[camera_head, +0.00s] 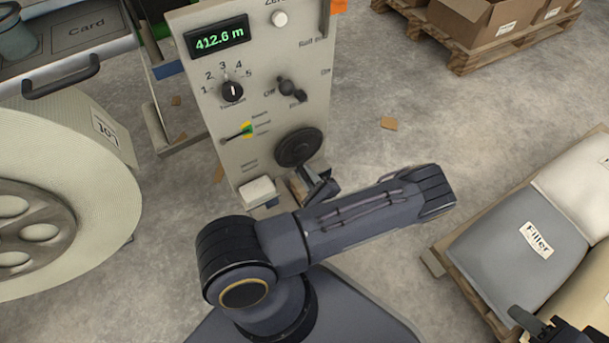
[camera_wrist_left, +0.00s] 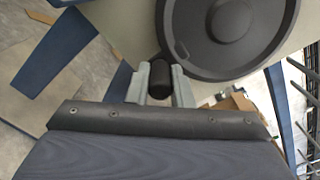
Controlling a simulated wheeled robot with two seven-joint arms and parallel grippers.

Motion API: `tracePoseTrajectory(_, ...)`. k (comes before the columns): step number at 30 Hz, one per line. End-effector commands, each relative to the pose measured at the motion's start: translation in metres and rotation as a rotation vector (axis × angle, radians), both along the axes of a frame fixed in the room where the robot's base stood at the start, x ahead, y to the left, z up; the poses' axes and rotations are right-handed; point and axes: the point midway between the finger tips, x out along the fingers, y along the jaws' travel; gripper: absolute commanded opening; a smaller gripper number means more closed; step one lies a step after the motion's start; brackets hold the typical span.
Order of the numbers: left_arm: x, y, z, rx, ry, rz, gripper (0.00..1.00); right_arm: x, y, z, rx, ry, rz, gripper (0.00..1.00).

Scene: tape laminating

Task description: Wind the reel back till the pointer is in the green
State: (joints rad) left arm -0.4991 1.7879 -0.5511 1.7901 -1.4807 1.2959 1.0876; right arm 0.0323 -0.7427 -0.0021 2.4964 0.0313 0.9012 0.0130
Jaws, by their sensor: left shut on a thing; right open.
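The machine's grey panel (camera_head: 262,75) carries a black handwheel (camera_head: 298,147) low on its right side. A small gauge (camera_head: 247,130) with yellow and green marks sits left of the wheel. Its dark pointer (camera_head: 231,137) slants up to the right towards the coloured part; which colour it is on is too small to tell. In the left wrist view, my left gripper (camera_wrist_left: 161,82) is shut on the wheel's black crank handle (camera_wrist_left: 160,78), below the wheel rim (camera_wrist_left: 225,30). A large cream reel (camera_head: 80,150) stands at the left. My right gripper (camera_head: 540,325) shows only partly at the bottom right corner.
The green display (camera_head: 217,40) reads 412.6 m. A numbered knob (camera_head: 232,91) and a switch (camera_head: 290,88) sit above the wheel. A pallet with filler sacks (camera_head: 520,240) is at the right, and cartons (camera_head: 480,20) at the back. The floor between is mostly clear.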

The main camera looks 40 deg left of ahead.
Motion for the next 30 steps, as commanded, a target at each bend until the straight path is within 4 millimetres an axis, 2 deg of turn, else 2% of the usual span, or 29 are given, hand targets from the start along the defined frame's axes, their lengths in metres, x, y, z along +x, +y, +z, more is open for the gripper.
tracePoseTrajectory(7, 0.0094, -0.0051, 0.002, 0.001, -0.004, -0.01, 0.0, 0.0, 0.0, 0.0004, 0.0, 0.0, 0.0, 0.41)
tracePoseTrajectory(25, 0.0125, -0.006, 0.0052, 0.007, -0.006, -0.012, 0.0, 0.0, -0.0001, 0.0009, 0.0, 0.0, 0.0, 0.41)
tracePoseTrajectory(26, 0.0125, -0.006, 0.0052, 0.007, -0.006, -0.012, 0.24, 0.0, -0.0001, 0.0009, 0.0, 0.0, 0.0, 0.41)
tracePoseTrajectory(30, 0.0114, -0.0053, 0.0045, 0.006, -0.005, -0.009, 0.41, 0.0, 0.0, 0.0009, 0.0, 0.0, 0.0, 0.41)
